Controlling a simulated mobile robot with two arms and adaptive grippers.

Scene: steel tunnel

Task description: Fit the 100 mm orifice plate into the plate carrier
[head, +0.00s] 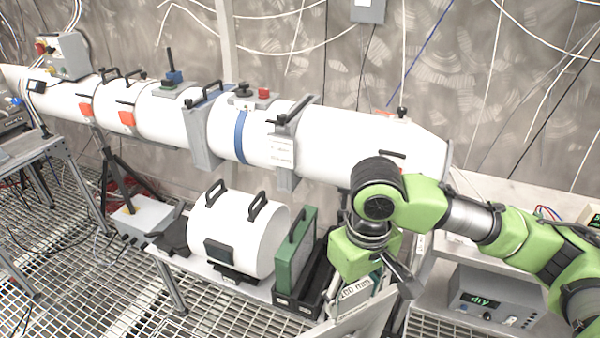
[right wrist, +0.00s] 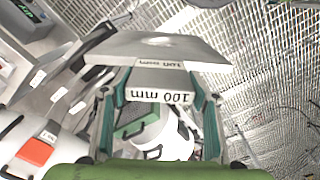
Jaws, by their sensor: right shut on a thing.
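My right gripper (head: 378,283) is shut on the handle of a flat grey plate (head: 365,322), held low at the bottom of the head view, right of the black rack. The plate's label reads 100 mm. In the right wrist view the two fingers (right wrist: 158,97) grip the labelled handle, and the grey plate (right wrist: 165,46) extends beyond them. Two grey flange-like frames cross the white tube, one at the left (head: 203,135) and one at the right (head: 287,150). I cannot tell which part is the plate carrier. My left gripper is not in view.
A black rack (head: 283,300) holding a green plate (head: 293,250) stands beside a short white cylinder (head: 240,232) with black handles on a low bench. The long white tube (head: 360,145) runs above. A box with a display (head: 492,300) stands at right. Grating floor is open at left.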

